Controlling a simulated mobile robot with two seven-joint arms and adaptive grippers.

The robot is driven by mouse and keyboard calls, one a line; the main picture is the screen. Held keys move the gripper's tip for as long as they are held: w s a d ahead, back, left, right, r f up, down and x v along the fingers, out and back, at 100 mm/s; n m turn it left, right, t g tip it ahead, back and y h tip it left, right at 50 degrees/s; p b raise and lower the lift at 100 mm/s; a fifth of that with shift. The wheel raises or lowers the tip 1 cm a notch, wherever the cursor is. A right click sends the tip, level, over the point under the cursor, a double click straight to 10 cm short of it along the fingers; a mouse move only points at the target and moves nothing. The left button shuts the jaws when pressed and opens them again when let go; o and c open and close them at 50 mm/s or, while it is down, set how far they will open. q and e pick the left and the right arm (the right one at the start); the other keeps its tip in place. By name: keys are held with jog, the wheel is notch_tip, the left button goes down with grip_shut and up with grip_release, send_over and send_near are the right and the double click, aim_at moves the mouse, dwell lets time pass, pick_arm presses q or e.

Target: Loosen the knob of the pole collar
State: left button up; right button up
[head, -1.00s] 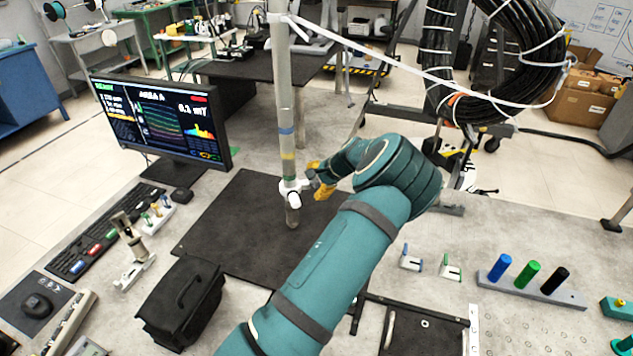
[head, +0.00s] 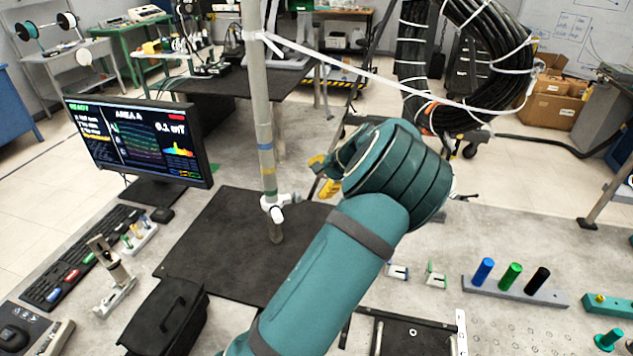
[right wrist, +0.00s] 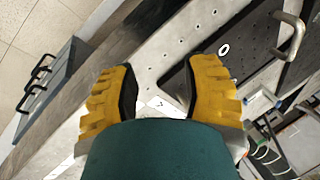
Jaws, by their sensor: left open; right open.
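The pole (head: 264,130) stands upright on a dark mat, with blue and yellow bands low on it. The white pole collar (head: 273,208) sits around it below the bands, and its small knob (head: 294,198) sticks out to the right. My left gripper (head: 322,176), with yellow fingers, is up and to the right of the knob, apart from it, open and empty; part of it is hidden behind its wrist. My right gripper (right wrist: 160,88) shows in the right wrist view, open, with nothing between its yellow fingers.
A monitor (head: 140,140) stands left of the dark mat (head: 205,235). A black case (head: 165,318) is in front. A block with blue, green and black pegs (head: 515,291) is at the right. A white strap (head: 370,68) runs from the pole to the hanging black coil (head: 415,70).

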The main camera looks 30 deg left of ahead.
aim_at(300, 194)
pick_arm(q)
jog(key=p+v, duration=0.1)
jog(key=p, duration=0.3)
jog(key=shift+s+d+r, duration=0.1)
jog(key=shift+d+r, duration=0.1)
jog(key=shift+r, duration=0.05)
pick_arm(e)
notch_tip(300, 194, up, 5)
jog(key=shift+d+f, duration=0.1)
jog(key=shift+d, duration=0.05)
pick_arm(q)
jog(key=p+x, duration=0.1)
jog(key=x, duration=1.3)
pick_arm(e)
jog(key=shift+r, duration=0.25)
pick_arm(q)
grip_shut()
